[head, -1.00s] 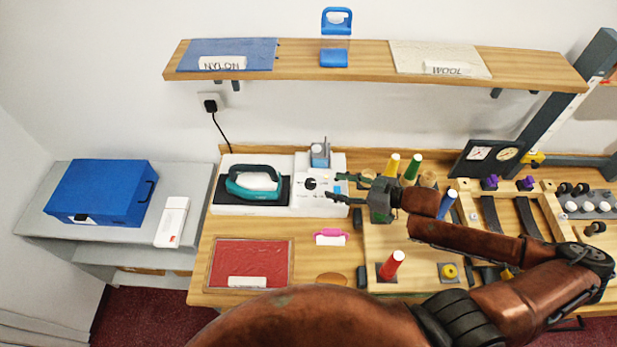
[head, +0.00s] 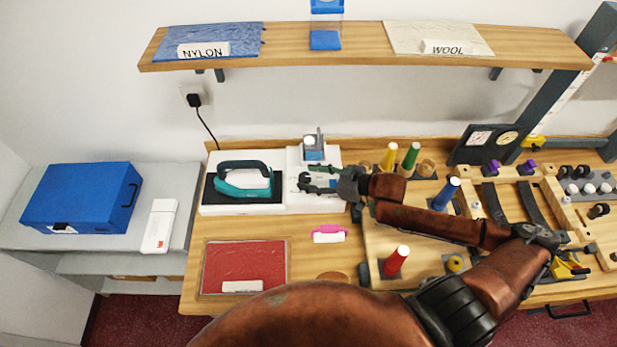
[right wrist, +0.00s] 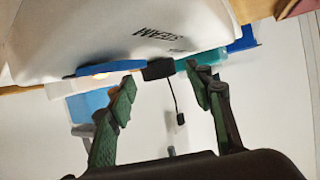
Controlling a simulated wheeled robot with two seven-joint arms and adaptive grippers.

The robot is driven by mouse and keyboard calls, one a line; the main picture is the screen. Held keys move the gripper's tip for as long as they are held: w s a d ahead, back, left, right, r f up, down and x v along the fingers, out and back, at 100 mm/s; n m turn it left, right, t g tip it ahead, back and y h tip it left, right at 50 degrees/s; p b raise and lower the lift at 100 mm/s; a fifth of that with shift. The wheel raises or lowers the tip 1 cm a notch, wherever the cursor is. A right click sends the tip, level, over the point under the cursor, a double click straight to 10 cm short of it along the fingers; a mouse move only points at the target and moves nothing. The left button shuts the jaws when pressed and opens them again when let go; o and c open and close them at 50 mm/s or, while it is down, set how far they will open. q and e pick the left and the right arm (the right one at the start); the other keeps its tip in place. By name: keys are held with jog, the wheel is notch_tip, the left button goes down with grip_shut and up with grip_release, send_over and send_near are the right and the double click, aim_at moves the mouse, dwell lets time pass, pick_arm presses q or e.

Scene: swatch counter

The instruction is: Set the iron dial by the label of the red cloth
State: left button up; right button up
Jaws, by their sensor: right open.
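The red cloth (head: 232,262) lies flat at the front left of the counter. Its white label (head: 242,286) lies on its front edge, and I cannot read any writing on it. The teal and white iron (head: 243,182) rests on a black plate on a white base (head: 214,207). My right gripper (head: 306,178) is open over the white panel right of the iron. In the right wrist view, the black dial knob (right wrist: 158,69) shows between the spread fingertips of the gripper (right wrist: 160,77), below the word STEAM on the white housing. My left gripper is not in view.
The shelf (head: 350,50) carries the NYLON cloth (head: 225,32) and the WOOL cloth (head: 430,32). A pink clip (head: 328,228) lies in front of the panel. Yellow (head: 389,157), green (head: 410,160), blue (head: 446,194) and red (head: 396,262) cones stand around my right arm.

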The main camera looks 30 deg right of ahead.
jog(key=shift+w+a+f, duration=0.15)
jog(key=shift+w+a, duration=0.1)
jog(key=shift+w, duration=0.05)
jog(key=c, duration=1.2)
